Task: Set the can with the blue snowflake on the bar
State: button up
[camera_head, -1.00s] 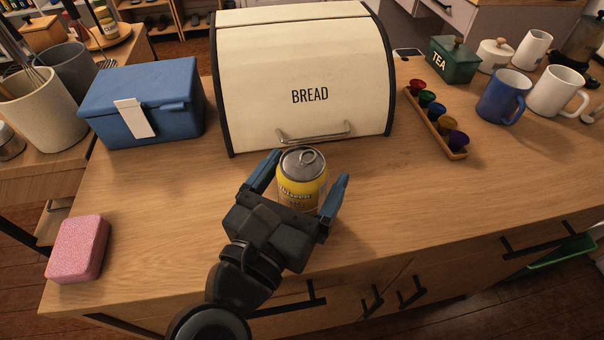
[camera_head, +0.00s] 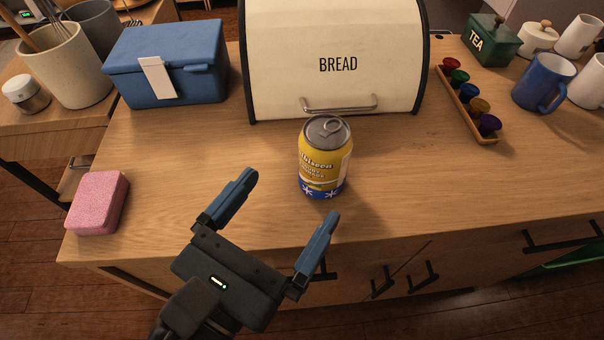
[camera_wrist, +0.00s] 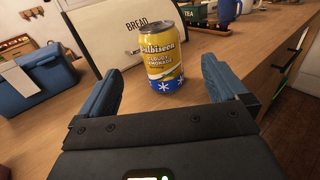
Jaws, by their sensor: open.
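A yellow can (camera_head: 318,165) with a blue band and white snowflakes at its base stands upright on the wooden counter (camera_head: 180,185), in front of the bread box. My gripper (camera_head: 286,196) is open and empty, in front of the can and apart from it, over the counter's front edge. In the wrist view the can (camera_wrist: 151,52) stands beyond the gap between my two blue fingers (camera_wrist: 162,82), with its label and snowflakes showing. Nothing is between the fingers.
The cream bread box (camera_head: 335,75) stands close behind the can. A blue box (camera_head: 165,85) and a pink sponge (camera_head: 98,203) are at the left. A pod holder (camera_head: 465,115), blue mug (camera_head: 540,85) and green tea tin (camera_head: 490,42) are at the right. The counter right of the can is clear.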

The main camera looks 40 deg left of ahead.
jog(key=shift+v, duration=0.9)
jog(key=w+d+r+n+t+h, duration=0.1)
jog(key=w+d+n+t, duration=0.15)
jog(key=d+n, duration=0.75)
jog(key=w+d+n+t+h, duration=0.1)
jog(key=d+n+t+h, duration=0.2)
jog(key=d, duration=1.3)
jog(key=s+d+f+n+g, duration=0.4)
jog(key=s+n, duration=0.3)
jog(key=n, duration=0.3)
jog(key=s+d+f+n+g, duration=0.4)
jog(key=s+d+n, duration=0.2)
jog(key=n, duration=0.4)
jog(key=shift+s+d, duration=0.35)
jog(key=shift+s, duration=0.3)
jog(key=shift+c, duration=0.4)
